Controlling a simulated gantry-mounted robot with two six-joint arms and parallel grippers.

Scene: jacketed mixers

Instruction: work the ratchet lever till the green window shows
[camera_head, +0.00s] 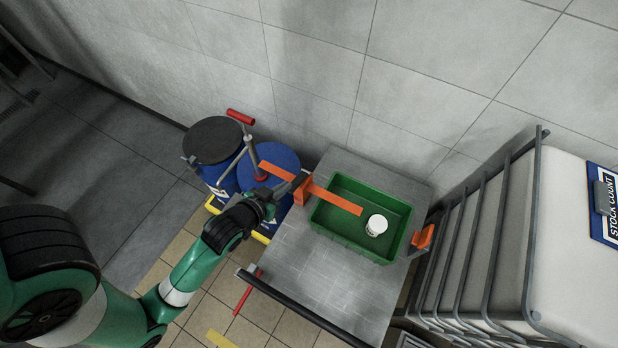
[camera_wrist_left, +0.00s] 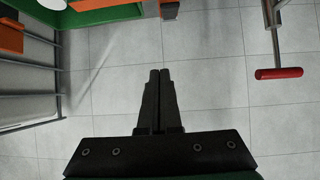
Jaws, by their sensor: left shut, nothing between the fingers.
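An orange strap (camera_head: 337,198) runs across the green crate (camera_head: 335,220) on the grey cart, with an orange ratchet block (camera_head: 303,191) at the crate's left side. The orange block also shows at the top of the left wrist view (camera_wrist_left: 168,9), with a short grey part below it. My left gripper (camera_head: 303,177) is shut and empty, close by the block in the head view; I cannot tell whether they touch. The closed fingers (camera_wrist_left: 159,75) point at the wall in the wrist view. I see no green window. My right gripper is not in view.
A white tub (camera_head: 376,225) stands in the crate. Blue drums (camera_head: 268,168) stand left of the cart, with a red-handled pump (camera_head: 240,117) above them. An orange bracket (camera_head: 423,237) is at the cart's right. A barred trolley (camera_head: 480,225) stands further right.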

